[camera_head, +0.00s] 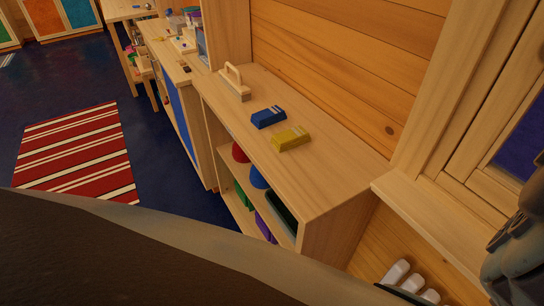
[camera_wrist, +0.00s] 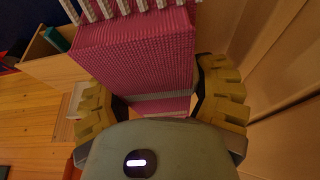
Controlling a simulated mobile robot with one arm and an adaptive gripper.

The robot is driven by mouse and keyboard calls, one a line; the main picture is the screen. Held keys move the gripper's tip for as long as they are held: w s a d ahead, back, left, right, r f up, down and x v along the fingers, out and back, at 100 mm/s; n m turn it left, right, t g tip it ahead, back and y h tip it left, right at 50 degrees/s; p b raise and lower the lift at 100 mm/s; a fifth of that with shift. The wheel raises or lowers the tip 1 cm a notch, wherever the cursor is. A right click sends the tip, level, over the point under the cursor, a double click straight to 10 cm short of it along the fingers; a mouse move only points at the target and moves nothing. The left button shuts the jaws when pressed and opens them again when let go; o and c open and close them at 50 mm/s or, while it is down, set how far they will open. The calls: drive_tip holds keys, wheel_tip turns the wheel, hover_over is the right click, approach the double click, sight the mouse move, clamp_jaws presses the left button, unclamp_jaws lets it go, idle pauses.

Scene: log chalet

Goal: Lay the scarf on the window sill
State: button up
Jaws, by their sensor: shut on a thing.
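The scarf (camera_wrist: 135,50) is a folded pink-red knit with a pale grey stripe and a pale fringe, seen in the wrist view. My gripper (camera_wrist: 160,103) has a yellow-padded finger on each side of it and is shut on it near the striped part. The window sill (camera_head: 430,222) is a pale wooden ledge below the window at the right of the head view. Part of my arm covers its right end. The visible part of the sill is bare. White rounded strips (camera_head: 405,278) below the sill may be the scarf's fringe; I cannot tell for sure.
A wooden shelf unit (camera_head: 335,200) stands left of the sill. A blue block (camera_head: 268,118), a yellow block (camera_head: 291,139) and a wooden-handled tool (camera_head: 234,84) lie on it. A red striped rug (camera_head: 75,155) lies on the dark blue floor.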

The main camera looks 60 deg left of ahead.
drive_tip(key=shift+f, duration=0.2)
drive_tip(key=o, duration=1.2)
drive_tip(key=shift+r, duration=0.1)
drive_tip(key=shift+c, duration=0.2)
drive_tip(key=shift+v, duration=0.8)
drive_tip(key=shift+b+v, duration=0.45)
drive_tip(key=shift+v, duration=1.45)
drive_tip(key=v, duration=0.5)
drive_tip(key=shift+r+p, duration=0.3)
drive_tip(key=shift+w+a+r+p, duration=0.1)
drive_tip(key=shift+a+r+p, duration=0.3)
drive_tip(key=shift+r, duration=0.2)
